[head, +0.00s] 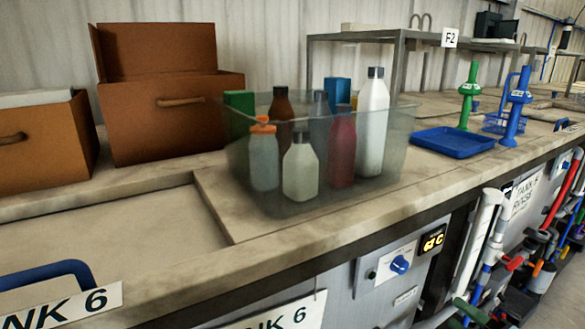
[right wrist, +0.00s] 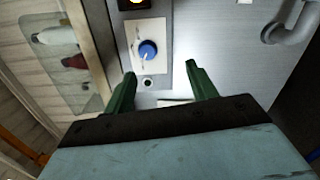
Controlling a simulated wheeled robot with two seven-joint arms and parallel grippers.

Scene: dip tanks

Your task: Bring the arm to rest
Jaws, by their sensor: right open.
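My right gripper (right wrist: 160,70) shows in the right wrist view with its two green fingers spread apart and nothing between them. It faces the grey front panel (right wrist: 215,40) below the counter. A blue knob (right wrist: 148,49) on a white plate appears just beyond the fingertips, with a visible gap. The same knob (head: 400,265) shows in the head view on the tank front. I cannot make out my right gripper clearly in the head view. My left gripper is in neither view.
A clear bin (head: 315,195) of several bottles stands on the counter (head: 110,240). Brown boxes (head: 165,110) stand behind at left. A blue tray (head: 453,142) lies further right. Pipes and hoses (head: 535,275) crowd the lower right.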

